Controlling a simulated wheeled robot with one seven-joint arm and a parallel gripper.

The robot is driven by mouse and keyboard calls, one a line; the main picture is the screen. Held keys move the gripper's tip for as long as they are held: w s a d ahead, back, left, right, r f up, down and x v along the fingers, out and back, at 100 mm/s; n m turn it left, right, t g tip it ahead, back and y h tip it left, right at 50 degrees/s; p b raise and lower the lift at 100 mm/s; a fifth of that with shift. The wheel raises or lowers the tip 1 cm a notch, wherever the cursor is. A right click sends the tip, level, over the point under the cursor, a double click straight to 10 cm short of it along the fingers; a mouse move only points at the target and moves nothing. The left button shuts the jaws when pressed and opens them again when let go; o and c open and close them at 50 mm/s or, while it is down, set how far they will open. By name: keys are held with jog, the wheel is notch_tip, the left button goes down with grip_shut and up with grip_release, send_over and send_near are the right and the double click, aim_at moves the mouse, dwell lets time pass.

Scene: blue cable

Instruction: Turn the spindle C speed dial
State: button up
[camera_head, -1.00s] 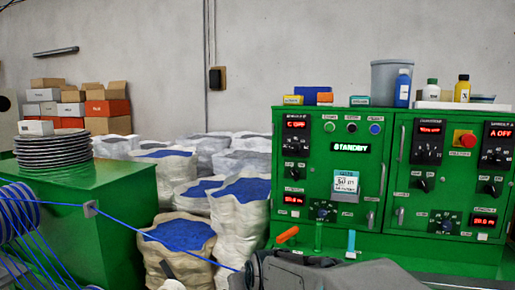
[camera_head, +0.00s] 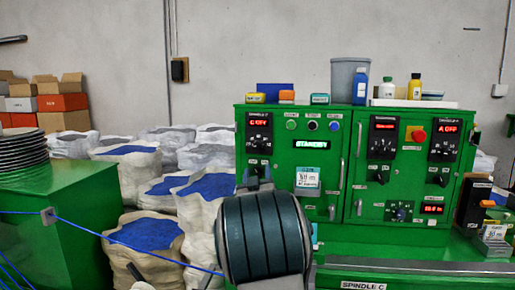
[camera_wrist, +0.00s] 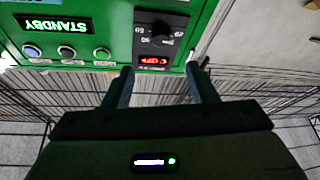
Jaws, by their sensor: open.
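The spindle C speed dial (camera_head: 258,145) is a black knob on a dark plate with a red display above it, at the upper left of the green cabinet's front. In the wrist view this dial (camera_wrist: 161,34) appears upside down, its red display (camera_wrist: 155,60) lit. My gripper (camera_wrist: 163,84) is open and empty. Its two fingers point at the cabinet, with the dial's plate beyond and between them; the fingers look apart from the knob. In the head view my arm hides the gripper's fingers and the cabinet's lower left.
A green "STANDBY" display (camera_head: 310,144) and a row of push buttons (camera_head: 312,125) sit right of the dial. Similar dials are farther right, including one reading "A OFF" (camera_head: 446,129). Bottles (camera_head: 361,86) and a grey bin (camera_head: 347,79) stand on top. Sacks of blue pellets (camera_head: 145,233) stand left.

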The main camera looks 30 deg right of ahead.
aim_at(258, 147)
jog(key=p+x, duration=0.5)
jog(key=x, duration=0.6)
jog(key=shift+w+d+r, duration=0.15)
jog(key=shift+w+r, duration=0.05)
jog(key=shift+w, duration=0.15)
jog(key=shift+p+x, duration=0.4)
jog(key=shift+x, duration=0.35)
jog(key=shift+f, duration=0.1)
jog(key=c, duration=1)
